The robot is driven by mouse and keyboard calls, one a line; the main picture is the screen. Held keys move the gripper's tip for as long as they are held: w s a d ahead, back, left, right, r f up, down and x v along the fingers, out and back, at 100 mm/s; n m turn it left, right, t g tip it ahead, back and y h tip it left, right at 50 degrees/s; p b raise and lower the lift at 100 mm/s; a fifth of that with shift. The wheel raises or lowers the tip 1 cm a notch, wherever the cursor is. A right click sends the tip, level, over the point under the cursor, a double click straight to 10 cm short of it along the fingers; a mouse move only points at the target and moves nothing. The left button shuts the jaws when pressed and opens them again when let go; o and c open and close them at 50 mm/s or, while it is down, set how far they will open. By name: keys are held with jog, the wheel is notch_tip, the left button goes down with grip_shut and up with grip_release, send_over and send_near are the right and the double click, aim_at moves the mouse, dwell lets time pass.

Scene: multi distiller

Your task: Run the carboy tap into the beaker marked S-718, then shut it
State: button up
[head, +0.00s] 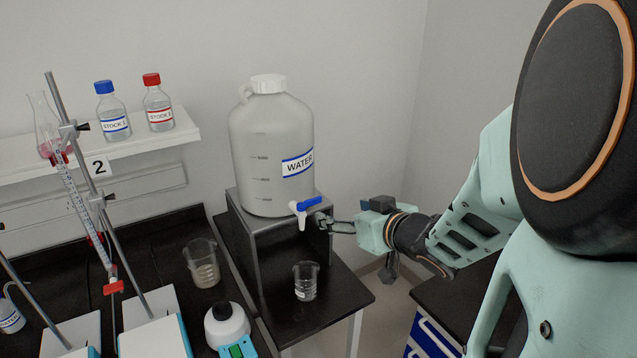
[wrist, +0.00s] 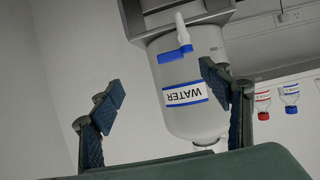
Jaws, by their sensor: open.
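The white carboy (head: 270,130) labelled WATER stands on a dark metal stand (head: 262,235). Its tap has a blue lever (head: 308,204) lying sideways and a white spout (head: 301,219) pointing down. No stream shows below the spout. A small glass beaker (head: 306,281) stands on the bench below the tap; its marking is too small to read. My gripper (head: 326,222) is just right of the tap, open, with nothing visibly held. In the wrist view the carboy is upside down, and the blue lever (wrist: 175,54) shows beyond the open fingers of my gripper (wrist: 163,80).
A larger beaker (head: 203,263) stands left of the stand. A gap to the floor lies right of the bench.

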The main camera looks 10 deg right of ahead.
aim_at(310, 202)
jog(key=shift+n+y, duration=0.4)
jog(key=shift+y, duration=0.1)
jog(key=b+x, duration=0.2)
jog(key=x, duration=0.1)
jog(key=a+b+x, duration=0.1)
jog(key=b+x, duration=0.1)
jog(key=x, duration=0.1)
jog(key=a+b+x, duration=0.1)
jog(key=b+x, duration=0.1)
jog(key=x, duration=0.1)
jog(key=shift+w+r+b, duration=0.1)
jog(key=shift+r+b, duration=0.15)
jog(key=shift+b, duration=0.1)
jog(key=shift+b+x, duration=0.35)
jog(key=shift+x, duration=0.4)
jog(key=shift+r, duration=0.15)
jog(key=c, duration=1.2)
